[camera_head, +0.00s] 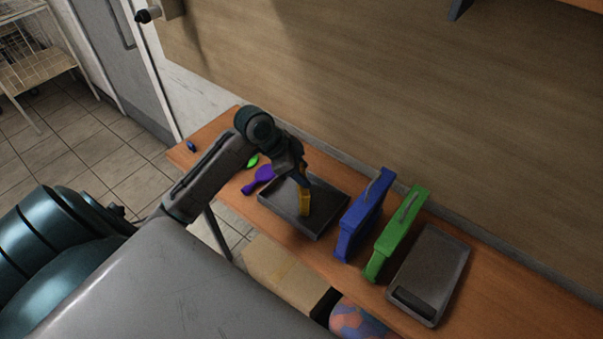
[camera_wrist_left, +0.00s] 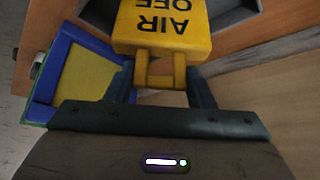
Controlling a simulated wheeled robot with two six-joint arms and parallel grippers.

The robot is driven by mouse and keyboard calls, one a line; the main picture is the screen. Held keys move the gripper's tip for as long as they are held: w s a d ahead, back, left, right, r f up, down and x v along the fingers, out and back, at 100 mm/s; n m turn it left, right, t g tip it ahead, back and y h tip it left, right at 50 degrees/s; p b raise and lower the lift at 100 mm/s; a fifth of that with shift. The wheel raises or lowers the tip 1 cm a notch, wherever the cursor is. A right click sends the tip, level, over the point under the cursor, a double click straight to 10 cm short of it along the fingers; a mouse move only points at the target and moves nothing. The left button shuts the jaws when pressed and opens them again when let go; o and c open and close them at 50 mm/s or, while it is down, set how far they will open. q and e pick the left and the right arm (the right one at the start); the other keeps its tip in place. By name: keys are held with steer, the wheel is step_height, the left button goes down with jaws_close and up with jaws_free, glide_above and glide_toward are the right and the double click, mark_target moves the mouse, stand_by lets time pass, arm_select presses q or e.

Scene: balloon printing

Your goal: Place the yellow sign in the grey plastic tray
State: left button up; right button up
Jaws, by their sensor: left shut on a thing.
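The yellow sign (camera_head: 304,203) hangs over the inside of the grey plastic tray (camera_head: 331,222). I cannot tell whether its lower end touches the tray floor. My left gripper (camera_head: 302,180) is above the tray, shut on the sign's upper end. In the left wrist view, the sign (camera_wrist_left: 165,30) shows the words "AIR OFF", and its handle lies between the fingers of my left gripper (camera_wrist_left: 162,82). A dark piece of the tray shows behind the sign in that view. My right gripper is not in view.
A blue case (camera_head: 358,222) and a green case (camera_head: 394,238) stand upright just right of the tray. A grey device (camera_head: 432,268) lies beyond them. A wall runs behind the wooden table (camera_head: 480,318).

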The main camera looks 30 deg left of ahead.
arm_select(q)
steer(key=shift+w+d+f, duration=0.1)
steer(key=shift+w+f, duration=0.1)
steer(key=shift+w, duration=0.2)
steer(key=o, duration=1)
steer(key=shift+c, duration=0.2)
steer(key=o, duration=0.3)
steer(key=shift+s+r, duration=0.1)
steer(key=shift+s, duration=0.15)
steer(key=shift+a+r, duration=0.2)
steer(key=shift+r, duration=0.05)
steer(key=b+v, duration=0.3)
steer(key=v, duration=0.8)
steer(key=shift+r, duration=0.15)
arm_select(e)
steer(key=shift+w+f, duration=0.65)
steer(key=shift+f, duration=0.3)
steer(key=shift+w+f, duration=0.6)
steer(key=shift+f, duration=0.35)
arm_select(q)
steer(key=shift+s, duration=0.1)
